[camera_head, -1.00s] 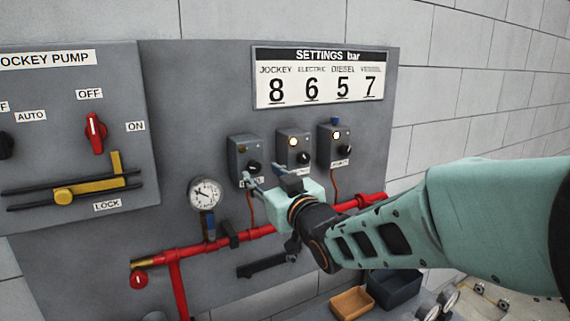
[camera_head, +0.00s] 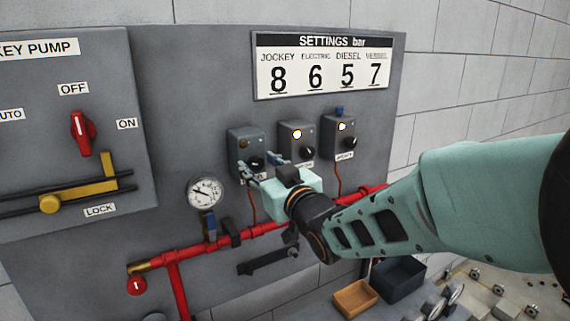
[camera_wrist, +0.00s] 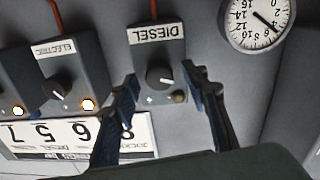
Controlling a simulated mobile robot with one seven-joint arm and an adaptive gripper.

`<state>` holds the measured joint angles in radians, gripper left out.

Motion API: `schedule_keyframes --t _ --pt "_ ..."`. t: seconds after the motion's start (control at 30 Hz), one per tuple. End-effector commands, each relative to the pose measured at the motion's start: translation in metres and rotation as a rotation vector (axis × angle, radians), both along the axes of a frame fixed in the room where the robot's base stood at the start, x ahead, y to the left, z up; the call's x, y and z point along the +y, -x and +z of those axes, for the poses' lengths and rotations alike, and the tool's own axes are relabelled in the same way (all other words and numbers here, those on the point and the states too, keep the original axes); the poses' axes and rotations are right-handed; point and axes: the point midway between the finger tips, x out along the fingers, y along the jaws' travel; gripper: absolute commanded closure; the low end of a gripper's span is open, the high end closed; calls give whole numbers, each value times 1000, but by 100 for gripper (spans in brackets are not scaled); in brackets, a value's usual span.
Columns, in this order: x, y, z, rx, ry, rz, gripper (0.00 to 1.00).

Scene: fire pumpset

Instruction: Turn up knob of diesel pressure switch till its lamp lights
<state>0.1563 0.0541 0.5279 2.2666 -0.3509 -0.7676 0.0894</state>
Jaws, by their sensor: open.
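The diesel pressure switch (camera_wrist: 148,55) is a grey box with a DIESEL label, upside down in the wrist view. Its round dark knob (camera_wrist: 160,76) has a pale pointer mark. Its small lamp (camera_wrist: 179,97) looks dull brown, unlit. In the head view the diesel switch (camera_head: 240,141) is the leftmost of three boxes, with its lamp dark and its knob (camera_head: 257,163) partly beside my fingers. My gripper (camera_head: 262,170) is open in front of it. In the wrist view its two fingers (camera_wrist: 163,80) stand either side of the knob, with gaps; contact is not visible.
The electric switch (camera_head: 297,151) and another switch box (camera_head: 338,143) stand to the right, both lamps lit. A pressure gauge (camera_head: 205,194) is at lower left. Red pipe (camera_head: 190,252) runs below. A settings sign (camera_head: 321,66) above reads diesel 5.

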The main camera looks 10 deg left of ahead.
Motion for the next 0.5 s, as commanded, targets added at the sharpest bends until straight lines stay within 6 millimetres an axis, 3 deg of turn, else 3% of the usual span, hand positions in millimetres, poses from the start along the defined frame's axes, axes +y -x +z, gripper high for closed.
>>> schedule_keyframes --t 0.13,0.5 --pt "0 0 0 0 0 0 60" --pt "0 0 0 0 0 0 100"
